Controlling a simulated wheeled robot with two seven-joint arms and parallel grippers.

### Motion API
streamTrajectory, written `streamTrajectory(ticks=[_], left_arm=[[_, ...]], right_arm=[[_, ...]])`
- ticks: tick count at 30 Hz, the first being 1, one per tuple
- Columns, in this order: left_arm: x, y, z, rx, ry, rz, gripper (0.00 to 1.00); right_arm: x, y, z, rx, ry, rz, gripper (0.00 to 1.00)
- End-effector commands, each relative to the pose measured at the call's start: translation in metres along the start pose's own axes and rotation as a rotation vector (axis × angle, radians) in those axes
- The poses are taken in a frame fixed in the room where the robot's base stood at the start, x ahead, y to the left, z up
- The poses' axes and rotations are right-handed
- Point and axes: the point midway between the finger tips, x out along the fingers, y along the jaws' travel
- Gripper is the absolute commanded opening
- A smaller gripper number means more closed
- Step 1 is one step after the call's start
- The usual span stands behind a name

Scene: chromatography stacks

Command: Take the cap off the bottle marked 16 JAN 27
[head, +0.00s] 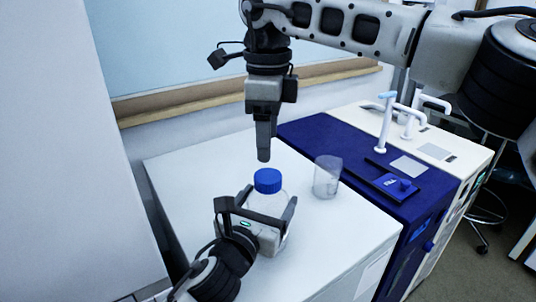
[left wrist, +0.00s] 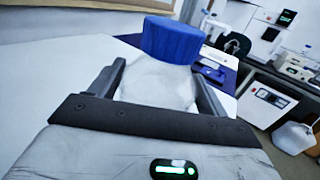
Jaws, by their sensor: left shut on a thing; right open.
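A clear bottle (head: 270,237) with a blue cap (head: 268,180) stands upright on the white bench top. The cap sits on the bottle's neck. No date marking can be read on the bottle in these views. My left gripper (head: 268,212) is shut around the bottle's body, with one finger on each side. The left wrist view shows the bottle (left wrist: 158,82) between the fingers and the cap (left wrist: 172,40) above them. My right gripper (head: 264,154) points straight down just above the cap, apart from it. Its fingers overlap from this angle, and it holds nothing.
A clear beaker (head: 327,177) stands to the right of the bottle on the white bench (head: 190,165). A wall with a wooden rail runs behind. The bench's left part is clear.

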Motion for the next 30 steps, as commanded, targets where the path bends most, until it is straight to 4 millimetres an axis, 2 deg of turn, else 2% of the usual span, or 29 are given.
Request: streamTrajectory(ticks=[24, 30], left_arm=[[-0.0003, -0.0001, -0.0011, 0.0, 0.003, 0.0, 0.13], [-0.0003, -0.0002, -0.0013, 0.0, 0.003, 0.0, 0.13]], right_arm=[[0.0006, 0.0001, -0.0002, 2.121, 0.002, 0.0, 0.64], [0.0001, -0.0002, -0.0002, 2.541, 0.0, 0.001, 0.64]])
